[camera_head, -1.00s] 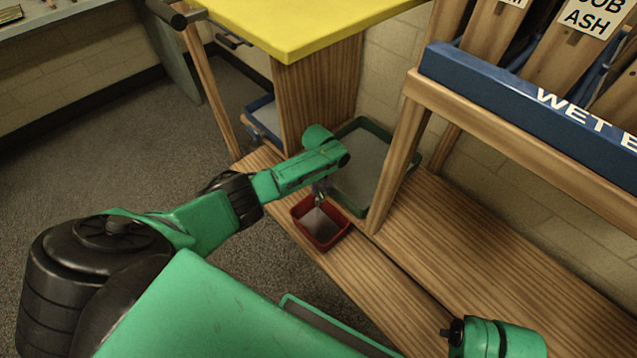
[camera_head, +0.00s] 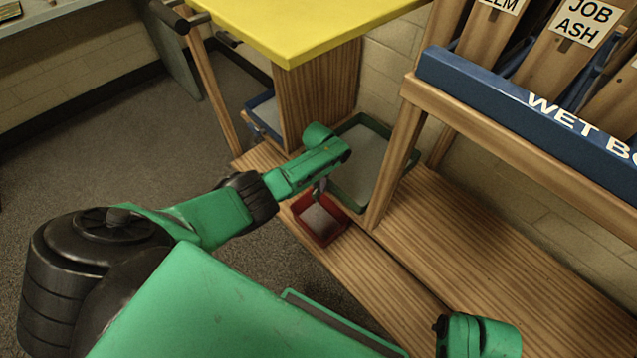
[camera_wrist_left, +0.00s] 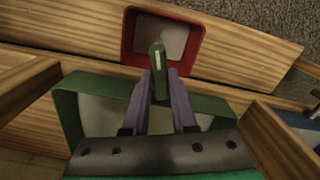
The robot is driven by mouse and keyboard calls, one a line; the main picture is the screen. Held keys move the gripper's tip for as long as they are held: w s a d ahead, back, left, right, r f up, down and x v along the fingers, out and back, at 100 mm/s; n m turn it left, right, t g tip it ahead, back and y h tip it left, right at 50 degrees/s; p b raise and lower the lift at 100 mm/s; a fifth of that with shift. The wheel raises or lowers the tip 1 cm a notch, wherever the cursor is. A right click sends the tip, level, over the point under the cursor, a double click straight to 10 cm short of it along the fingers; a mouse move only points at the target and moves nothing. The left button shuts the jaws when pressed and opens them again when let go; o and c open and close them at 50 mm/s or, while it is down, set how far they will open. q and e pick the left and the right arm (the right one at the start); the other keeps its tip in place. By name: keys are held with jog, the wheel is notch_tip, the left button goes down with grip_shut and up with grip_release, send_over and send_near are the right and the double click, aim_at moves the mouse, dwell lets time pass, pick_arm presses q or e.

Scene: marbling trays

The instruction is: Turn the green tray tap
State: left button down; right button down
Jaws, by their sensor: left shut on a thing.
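The green tray (camera_head: 386,129) stands on the wooden bench against the table's side panel, with pale liquid in it. A red tray (camera_head: 338,231) is just in front of and below it. My left gripper (camera_head: 321,187) reaches down at the green tray's near side, above the red tray. In the wrist view its purple fingers (camera_wrist_left: 161,88) are shut on the green tap handle (camera_wrist_left: 157,60), which has a pale stripe. The handle points towards the red tray (camera_wrist_left: 128,40). The hand hides most of the tap in the head view. My right gripper is out of view.
A wooden post (camera_head: 390,180) of the rack stands close right of the green tray. A blue tray (camera_head: 263,112) is beyond the panel at left. A yellow tabletop (camera_head: 310,25) overhangs behind. The bench (camera_head: 460,240) is clear to the right.

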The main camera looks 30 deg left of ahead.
pick_arm(q)
jog(key=m, duration=0.2)
jog(key=shift+m, duration=0.7)
jog(key=c, duration=0.7)
grip_release()
jog(key=shift+r, duration=0.1)
